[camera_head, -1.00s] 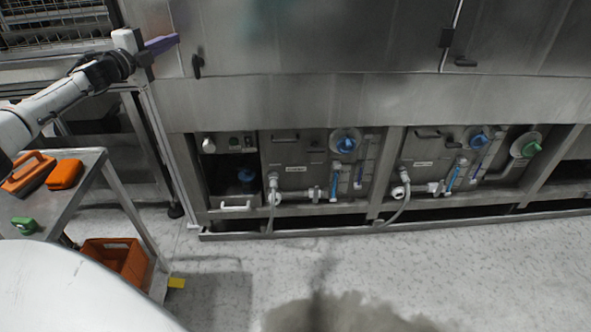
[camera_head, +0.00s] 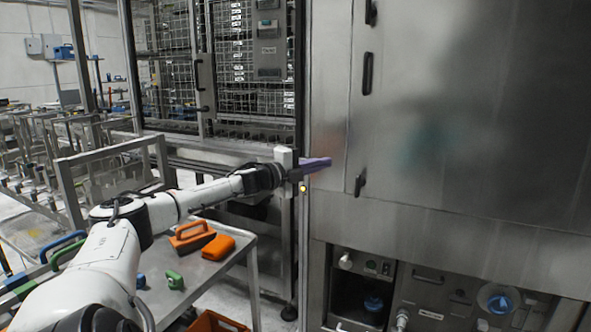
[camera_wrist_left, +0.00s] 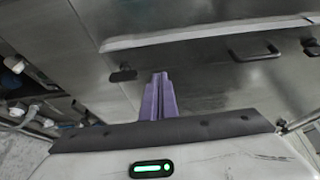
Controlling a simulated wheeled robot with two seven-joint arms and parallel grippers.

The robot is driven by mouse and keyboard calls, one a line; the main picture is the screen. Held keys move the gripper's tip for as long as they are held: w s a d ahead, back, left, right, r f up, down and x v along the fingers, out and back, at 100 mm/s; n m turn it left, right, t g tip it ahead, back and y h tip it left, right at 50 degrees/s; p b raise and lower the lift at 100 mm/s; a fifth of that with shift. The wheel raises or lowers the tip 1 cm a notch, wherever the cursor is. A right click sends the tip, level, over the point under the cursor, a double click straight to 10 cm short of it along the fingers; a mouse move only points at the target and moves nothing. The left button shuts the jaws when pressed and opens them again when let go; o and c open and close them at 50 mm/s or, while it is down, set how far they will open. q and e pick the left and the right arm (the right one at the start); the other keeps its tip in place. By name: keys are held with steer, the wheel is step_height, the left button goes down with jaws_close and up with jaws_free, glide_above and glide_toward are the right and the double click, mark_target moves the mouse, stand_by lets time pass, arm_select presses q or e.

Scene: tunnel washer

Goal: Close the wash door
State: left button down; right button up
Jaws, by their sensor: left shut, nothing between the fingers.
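The wash door (camera_head: 455,130) is a large grey steel panel on the machine front at the right of the head view. It has a dark upright handle (camera_head: 367,73) and a small dark latch (camera_head: 360,185) near its left edge. It looks nearly flush with the frame; I cannot tell whether it is fully closed. My left gripper (camera_head: 327,162) has purple fingers, shut and empty, pointing at the steel front left of the latch. In the left wrist view the shut fingers (camera_wrist_left: 159,80) point towards steel panels with a dark latch (camera_wrist_left: 123,74) and handle (camera_wrist_left: 254,50). Contact is unclear.
A metal cart (camera_head: 228,264) with orange and green tools (camera_head: 192,238) stands below my left arm. A wire cage (camera_head: 245,65) stands behind it. Lower bays with hoses and a blue knob (camera_head: 499,303) sit below the door. An orange crate (camera_head: 215,322) is low by the cart.

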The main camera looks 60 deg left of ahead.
arm_select(q)
steer(key=s+a+p, duration=0.1)
steer(key=s+a, duration=0.2)
steer(key=s, duration=0.1)
steer(key=shift+a+r, duration=0.15)
steer(key=shift+a, duration=0.25)
